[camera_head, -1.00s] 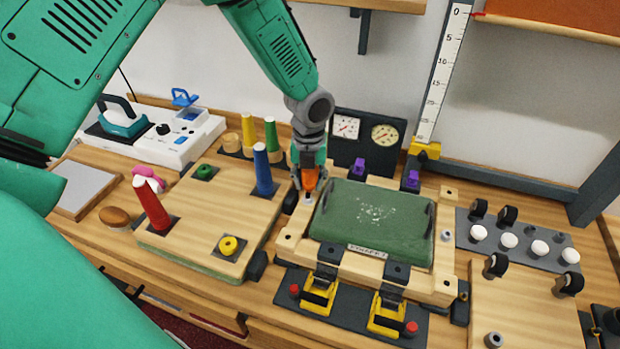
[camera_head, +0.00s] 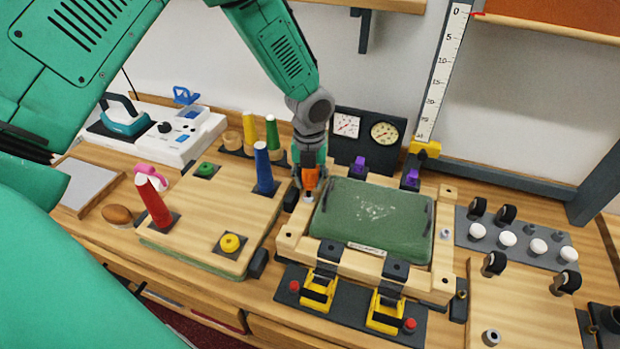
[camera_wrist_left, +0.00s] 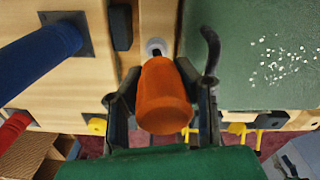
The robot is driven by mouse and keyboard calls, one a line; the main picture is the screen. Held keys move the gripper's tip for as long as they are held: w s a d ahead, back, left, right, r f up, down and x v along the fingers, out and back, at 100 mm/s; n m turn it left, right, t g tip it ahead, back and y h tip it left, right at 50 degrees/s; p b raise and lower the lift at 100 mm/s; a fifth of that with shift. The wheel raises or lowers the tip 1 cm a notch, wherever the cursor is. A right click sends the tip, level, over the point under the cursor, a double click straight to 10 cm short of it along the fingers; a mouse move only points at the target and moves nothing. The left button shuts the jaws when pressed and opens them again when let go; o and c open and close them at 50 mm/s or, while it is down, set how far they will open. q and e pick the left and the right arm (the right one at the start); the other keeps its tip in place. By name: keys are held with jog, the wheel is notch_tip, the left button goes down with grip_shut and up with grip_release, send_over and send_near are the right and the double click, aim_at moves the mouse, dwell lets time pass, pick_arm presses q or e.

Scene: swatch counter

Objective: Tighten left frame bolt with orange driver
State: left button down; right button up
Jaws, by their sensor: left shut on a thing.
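My left gripper (camera_head: 309,184) is shut on the orange driver (camera_head: 310,177), at the left side of the wooden frame (camera_head: 289,243). In the left wrist view the orange handle (camera_wrist_left: 164,95) stands between the two fingers. Its dark shaft points at the pale round left frame bolt (camera_wrist_left: 156,46). The tip appears to be at the bolt; whether it is seated I cannot tell. In the head view the bolt (camera_head: 308,198) shows just below the driver. The frame surrounds a green padded panel (camera_head: 372,219). My right gripper is not in view.
A board with red (camera_head: 153,203), blue (camera_head: 264,169) and other coloured cones lies left of the frame. Yellow clamps (camera_head: 318,291) sit at its front edge. Purple-topped clamps (camera_head: 358,165) and gauges (camera_head: 384,133) stand behind. White knobs (camera_head: 507,239) line a strip on the right.

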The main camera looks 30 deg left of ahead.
pick_arm(q)
jog(key=shift+r+m+p, duration=0.15)
jog(key=shift+m+p, duration=0.3)
jog(key=shift+m, duration=1.05)
jog(key=m, duration=0.7)
jog(key=shift+s+a+m, duration=0.1)
jog(key=shift+a+m, duration=0.05)
jog(key=shift+m, duration=0.15)
jog(key=c, duration=1.4)
grip_release()
jog(key=shift+c, duration=0.2)
